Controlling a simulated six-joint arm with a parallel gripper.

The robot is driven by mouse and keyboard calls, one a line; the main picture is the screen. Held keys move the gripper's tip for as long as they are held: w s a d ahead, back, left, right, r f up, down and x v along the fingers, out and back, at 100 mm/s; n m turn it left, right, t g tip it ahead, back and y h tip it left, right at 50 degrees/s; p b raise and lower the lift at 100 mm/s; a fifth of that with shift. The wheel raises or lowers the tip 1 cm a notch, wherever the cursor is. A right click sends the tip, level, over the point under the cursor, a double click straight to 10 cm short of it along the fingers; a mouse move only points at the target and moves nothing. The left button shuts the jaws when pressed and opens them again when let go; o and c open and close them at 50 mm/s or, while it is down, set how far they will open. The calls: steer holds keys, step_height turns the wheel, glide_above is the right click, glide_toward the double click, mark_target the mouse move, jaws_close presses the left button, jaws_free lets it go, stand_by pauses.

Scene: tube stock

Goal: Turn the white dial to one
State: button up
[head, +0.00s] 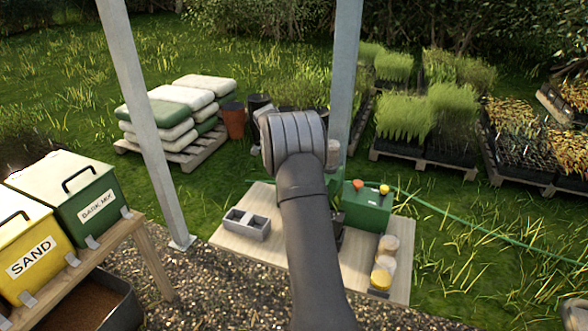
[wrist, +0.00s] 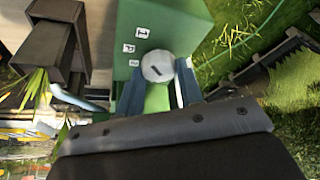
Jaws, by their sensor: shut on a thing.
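The white dial (wrist: 157,66) is on the face of a green box (wrist: 178,22) in the wrist view. A short dark slanted mark shows on the dial. Small white labels with dark characters sit on the box beside it; one (wrist: 142,33) looks like a 1, and the others are hard to read. My gripper (wrist: 159,72) has a blue-grey finger on each side of the dial and is shut on it. In the head view, the green box (head: 365,209) stands on a wooden table, and my arm hides the dial and most of my gripper.
A metal post (head: 345,70) rises behind my arm. A green hose (head: 460,220) runs right.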

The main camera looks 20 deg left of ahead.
steer(key=o, duration=1)
steer(key=v, duration=1.7)
steer(key=shift+r, duration=0.25)
steer(key=shift+f, duration=0.1)
steer(key=x, duration=1.7)
steer(key=shift+f, duration=0.2)
steer(key=shift+r, duration=0.15)
